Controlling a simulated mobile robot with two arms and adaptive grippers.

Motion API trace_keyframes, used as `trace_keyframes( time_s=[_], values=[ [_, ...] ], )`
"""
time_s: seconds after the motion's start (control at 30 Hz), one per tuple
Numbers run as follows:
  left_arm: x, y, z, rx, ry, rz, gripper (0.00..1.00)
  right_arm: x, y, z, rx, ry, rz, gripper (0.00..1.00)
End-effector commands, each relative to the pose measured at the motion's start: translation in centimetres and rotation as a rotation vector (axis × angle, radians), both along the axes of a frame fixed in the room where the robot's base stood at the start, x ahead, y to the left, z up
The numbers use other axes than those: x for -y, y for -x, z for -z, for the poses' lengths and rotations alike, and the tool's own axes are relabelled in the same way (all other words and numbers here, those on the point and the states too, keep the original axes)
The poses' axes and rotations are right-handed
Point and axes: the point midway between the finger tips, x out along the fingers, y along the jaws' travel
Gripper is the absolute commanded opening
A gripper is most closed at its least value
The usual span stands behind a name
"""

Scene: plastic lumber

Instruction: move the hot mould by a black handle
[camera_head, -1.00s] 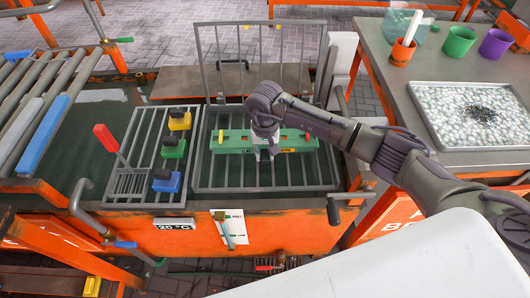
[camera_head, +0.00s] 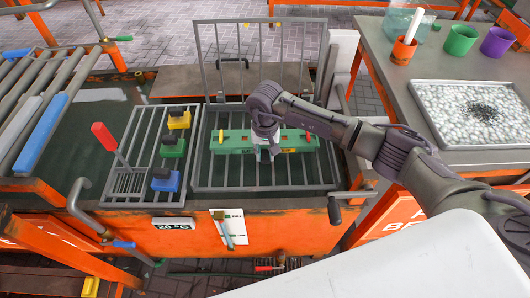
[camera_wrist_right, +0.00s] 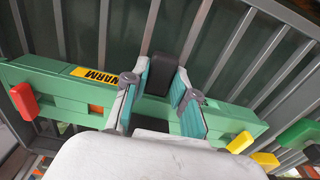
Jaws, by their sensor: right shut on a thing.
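The green mould (camera_head: 235,134), a long bar with yellow labels, lies across the grey barred cage in the orange tank. My right gripper (camera_head: 266,153) comes down over the middle of the mould. Its teal-padded fingers (camera_wrist_right: 160,98) are shut on the black handle, with a finger on each side. The grip's lower part is partly hidden by the gripper body. My left gripper is not in view.
The cage's barred lid (camera_head: 262,52) stands open behind. Left of the cage, a rack (camera_head: 140,186) holds yellow, green and blue blocks with black tops. A roller conveyor (camera_head: 50,85) lies further left. At right, a table bears a tray of pale pellets (camera_head: 440,110) and cups.

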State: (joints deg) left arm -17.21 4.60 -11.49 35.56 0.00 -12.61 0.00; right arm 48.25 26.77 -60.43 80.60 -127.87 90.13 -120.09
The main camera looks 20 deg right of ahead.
Motion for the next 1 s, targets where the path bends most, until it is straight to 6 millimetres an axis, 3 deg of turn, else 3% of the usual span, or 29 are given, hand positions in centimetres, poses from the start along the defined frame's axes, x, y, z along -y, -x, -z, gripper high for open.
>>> trace_keyframes(
  time_s=[1.0],
  values=[
    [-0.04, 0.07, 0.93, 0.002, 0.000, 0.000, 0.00, -0.07, -0.18, 0.32, 0.006, -0.002, -0.001, 0.00]
  ],
)
